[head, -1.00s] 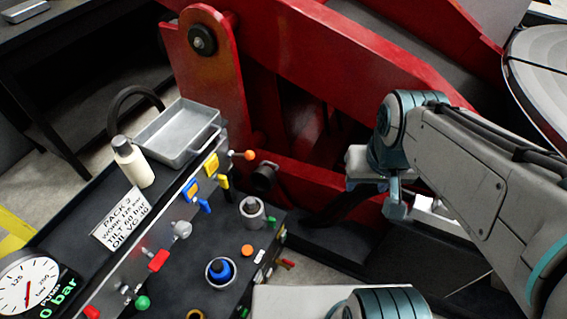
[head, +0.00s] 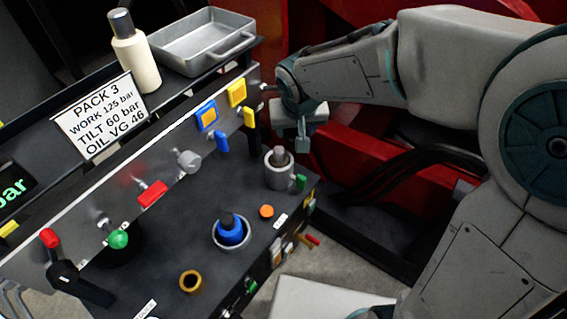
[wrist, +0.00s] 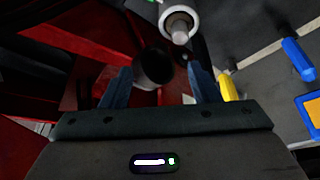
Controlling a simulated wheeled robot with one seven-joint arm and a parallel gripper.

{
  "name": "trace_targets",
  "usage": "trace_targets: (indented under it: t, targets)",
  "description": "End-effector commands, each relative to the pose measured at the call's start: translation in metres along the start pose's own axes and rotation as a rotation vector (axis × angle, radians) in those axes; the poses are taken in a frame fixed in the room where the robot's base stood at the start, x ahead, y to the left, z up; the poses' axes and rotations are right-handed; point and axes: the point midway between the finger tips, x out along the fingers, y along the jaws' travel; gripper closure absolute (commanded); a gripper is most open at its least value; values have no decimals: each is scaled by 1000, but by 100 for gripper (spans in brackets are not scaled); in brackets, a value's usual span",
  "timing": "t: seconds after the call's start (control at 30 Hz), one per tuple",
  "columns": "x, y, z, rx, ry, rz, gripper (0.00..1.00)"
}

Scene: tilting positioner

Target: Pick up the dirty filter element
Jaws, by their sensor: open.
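A greyish cylinder, which looks like the dirty filter element (head: 280,157), stands upright in a pale round cup (head: 281,175) on the dark bench top. In the wrist view the element (wrist: 179,27) and its cup (wrist: 165,10) show at the top, beyond the fingertips and slightly right. My gripper (head: 302,140) is above and just right of the cup, apart from it. In the wrist view my gripper (wrist: 160,84) has its two blue fingers spread, with nothing held. A dark cylinder (wrist: 153,68) appears between them, and I cannot tell how far below it is.
A blue-topped part (head: 229,228) in a cup, an orange knob (head: 266,211) and a brass ring (head: 190,281) are nearby. The panel with blue (head: 221,141) and yellow (head: 249,117) levers stands left. A metal tray (head: 201,42) and a white bottle (head: 134,52) are behind. Red machine structure (head: 355,150) lies right.

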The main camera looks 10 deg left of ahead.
Motion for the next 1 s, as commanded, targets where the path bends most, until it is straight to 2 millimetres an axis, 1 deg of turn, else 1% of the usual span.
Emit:
trace_targets:
  t: [0.03,0.1,0.23,0.37,0.5,0.6,0.7,0.87,1.0]
  targets:
    - [19,-12,2,-12,3,-15,45]
    - [28,-24,1,-20,8,-32,45]
    - [38,-36,-1,-28,13,-47,45]
    - [59,-38,0,-28,11,-49,45]
    - [88,-39,-1,-28,11,-50,45]
    - [105,-40,-1,-28,12,-50,45]
    - [115,-40,-2,-28,12,-48,45]
    - [122,-40,-3,-27,14,-48,45]
    - [136,-40,-4,-27,13,-49,45]
